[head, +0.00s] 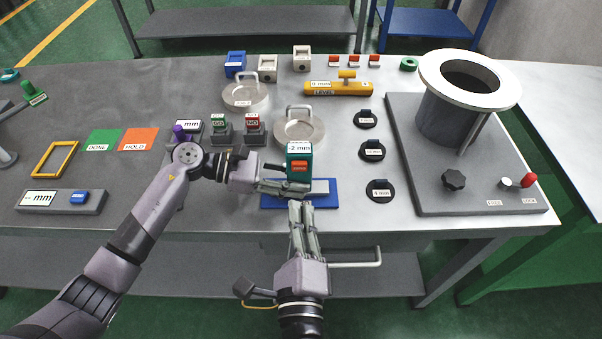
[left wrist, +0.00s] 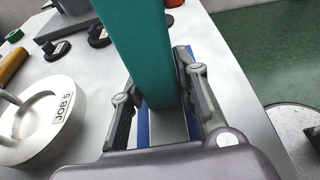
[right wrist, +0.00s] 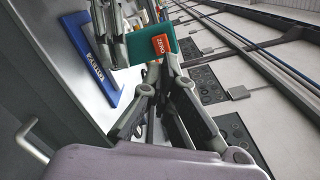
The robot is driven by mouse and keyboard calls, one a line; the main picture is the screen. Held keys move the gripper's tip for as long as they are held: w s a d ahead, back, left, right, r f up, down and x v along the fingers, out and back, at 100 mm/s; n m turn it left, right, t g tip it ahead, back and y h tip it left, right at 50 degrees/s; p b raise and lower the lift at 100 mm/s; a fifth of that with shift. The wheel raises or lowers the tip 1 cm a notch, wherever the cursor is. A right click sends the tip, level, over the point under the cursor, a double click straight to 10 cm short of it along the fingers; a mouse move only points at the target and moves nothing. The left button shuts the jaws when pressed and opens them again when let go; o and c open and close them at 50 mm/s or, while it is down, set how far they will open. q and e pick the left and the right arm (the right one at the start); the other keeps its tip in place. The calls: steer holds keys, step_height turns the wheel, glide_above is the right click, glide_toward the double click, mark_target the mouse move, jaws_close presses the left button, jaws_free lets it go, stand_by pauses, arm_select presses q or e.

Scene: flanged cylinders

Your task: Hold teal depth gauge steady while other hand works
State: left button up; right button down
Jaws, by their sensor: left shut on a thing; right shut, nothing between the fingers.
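The teal depth gauge (head: 292,150) stands upright over the blue calibration pad (head: 271,202) near the table's front edge. Its display reads "2 mm", and an orange button (head: 300,167) is on its front. My left gripper (head: 287,188) is shut around the gauge's lower part; in the left wrist view the teal body (left wrist: 140,45) sits between the fingers. Whether its foot touches the pad is hidden. My right gripper (head: 302,207) is shut and empty, just in front of the gauge. The right wrist view shows its fingertips close to the orange "ZERO" button (right wrist: 161,44).
A grey stand with a flanged cylinder (head: 433,115) is at right. Silver lidded discs (head: 298,132), a yellow level (head: 338,89) and several black round pieces (head: 380,190) lie behind and right of the pad. Green and orange mats (head: 138,139) are at left.

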mark_target(299, 168)
steer(key=shift+w, duration=3.5)
steer(key=shift+w, duration=0.75)
steer(key=shift+s, duration=2.75)
arm_select(q)
steer(key=o, duration=0.9)
steer(key=shift+a, duration=0.1)
